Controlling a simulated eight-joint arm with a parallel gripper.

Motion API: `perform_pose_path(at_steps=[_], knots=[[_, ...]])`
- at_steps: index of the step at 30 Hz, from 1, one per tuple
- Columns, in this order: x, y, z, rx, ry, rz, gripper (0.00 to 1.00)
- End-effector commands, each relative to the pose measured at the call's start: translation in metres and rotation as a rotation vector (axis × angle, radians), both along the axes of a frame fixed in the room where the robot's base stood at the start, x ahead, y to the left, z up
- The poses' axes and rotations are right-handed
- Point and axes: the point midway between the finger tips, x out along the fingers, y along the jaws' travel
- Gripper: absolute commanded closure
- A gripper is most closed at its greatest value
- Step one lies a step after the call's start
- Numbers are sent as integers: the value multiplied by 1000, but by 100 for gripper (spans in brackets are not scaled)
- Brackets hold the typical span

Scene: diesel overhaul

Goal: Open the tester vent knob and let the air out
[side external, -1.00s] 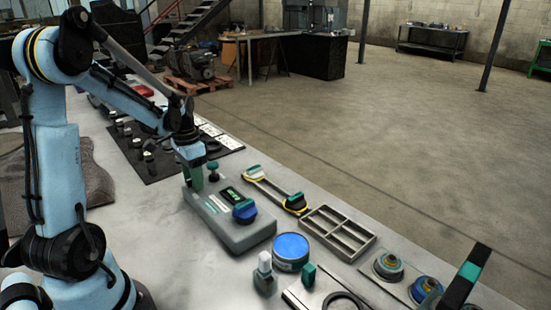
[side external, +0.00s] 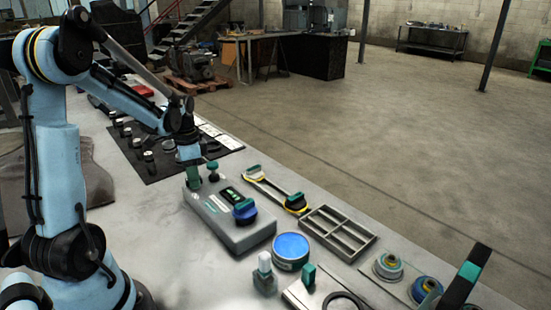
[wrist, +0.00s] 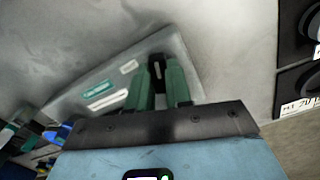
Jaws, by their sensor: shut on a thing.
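My gripper (side external: 194,180) points down at the tester's far left end. In the wrist view my gripper's green fingers (wrist: 158,85) are shut on a dark upright piece (wrist: 157,66), which I take to be the vent knob. The fingers hide most of it. The tester (wrist: 115,72) also shows there, with pale labels.
A grey divided tray (side external: 338,232), a blue-topped round tin (side external: 291,248) and a yellow-trimmed tool (side external: 275,190) lie right of the tester. A small bottle (side external: 264,272) stands in front. A black mat (side external: 165,160) with parts lies behind my gripper.

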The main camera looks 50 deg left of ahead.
Motion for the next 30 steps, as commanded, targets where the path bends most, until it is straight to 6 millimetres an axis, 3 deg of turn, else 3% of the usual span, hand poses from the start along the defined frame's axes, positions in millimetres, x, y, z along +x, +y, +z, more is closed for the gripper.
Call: perform_pose_path(at_steps=[4,15,24,30], knots=[[0,0,0,1,0,-99,100],[0,0,0,1,0,-133,100],[0,1,0,1,1,-456,100],[0,1,0,1,0,-537,100]])
